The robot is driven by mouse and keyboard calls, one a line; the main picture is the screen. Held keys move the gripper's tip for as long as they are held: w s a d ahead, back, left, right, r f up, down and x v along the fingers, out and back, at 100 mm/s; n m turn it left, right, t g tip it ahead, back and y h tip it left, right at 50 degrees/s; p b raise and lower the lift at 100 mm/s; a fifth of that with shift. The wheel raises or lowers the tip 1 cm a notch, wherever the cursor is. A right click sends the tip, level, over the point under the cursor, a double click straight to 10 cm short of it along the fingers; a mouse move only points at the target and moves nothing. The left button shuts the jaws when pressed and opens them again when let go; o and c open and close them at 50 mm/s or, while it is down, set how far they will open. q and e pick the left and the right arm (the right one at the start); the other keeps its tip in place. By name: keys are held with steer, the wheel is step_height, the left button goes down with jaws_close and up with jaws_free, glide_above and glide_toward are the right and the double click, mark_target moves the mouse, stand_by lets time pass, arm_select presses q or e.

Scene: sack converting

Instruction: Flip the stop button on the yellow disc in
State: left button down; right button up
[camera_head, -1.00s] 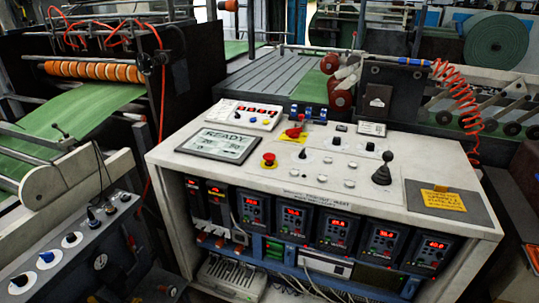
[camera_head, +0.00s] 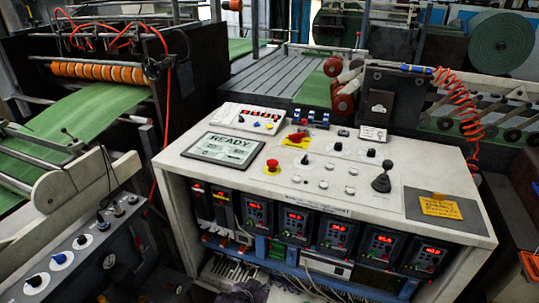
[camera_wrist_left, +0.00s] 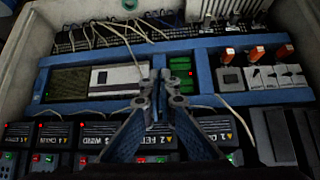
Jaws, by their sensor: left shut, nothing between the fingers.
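A red stop button (camera_head: 272,163) on a small yellow disc (camera_head: 271,172) sits on the white console top, just right of the READY screen. A second red control (camera_head: 297,135) stands on a yellow square plate (camera_head: 295,143) behind it. My left gripper (camera_wrist_left: 156,82) is shut and empty in the left wrist view, in front of the console's open lower front. In the head view only a dark part, probably of this gripper, shows at the bottom edge, low and well below the button. The button is not in the wrist view. My right gripper is not in view.
The console top (camera_head: 330,205) also carries a READY screen (camera_head: 222,149), knobs, and a black joystick (camera_head: 381,181). Drive units with red displays (camera_head: 295,222) fill the front, with loose cables below. A grey control box (camera_head: 75,250) stands at the left.

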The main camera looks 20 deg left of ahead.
arm_select(q)
steer(key=w+a+r+t+p, duration=0.1)
steer(key=w+a+r+t, duration=0.1)
steer(key=r, duration=1.2)
steer(key=w+a+r+t+p, duration=0.1)
steer(key=w+r, duration=0.4)
steer(key=r, duration=0.9)
steer(key=w+a+r+t+p, duration=0.1)
steer(key=w+a+r+t, duration=0.2)
steer(key=r, duration=1.1)
steer(key=shift+w+r+n+t+y, duration=0.3)
steer(key=shift+w+r+n+y, duration=0.1)
steer(key=shift+w, duration=0.25)
steer(key=shift+w, duration=0.1)
steer(key=p, duration=0.2)
glide_above(272, 165)
steer(key=s, duration=0.1)
step_height(272, 165, down, 2)
steer(key=f, duration=0.3)
steer(key=shift+w+a+f+p, duration=0.2)
steer(key=shift+a+p, duration=0.1)
steer(key=shift+p, duration=0.1)
steer(key=shift+f, duration=0.6)
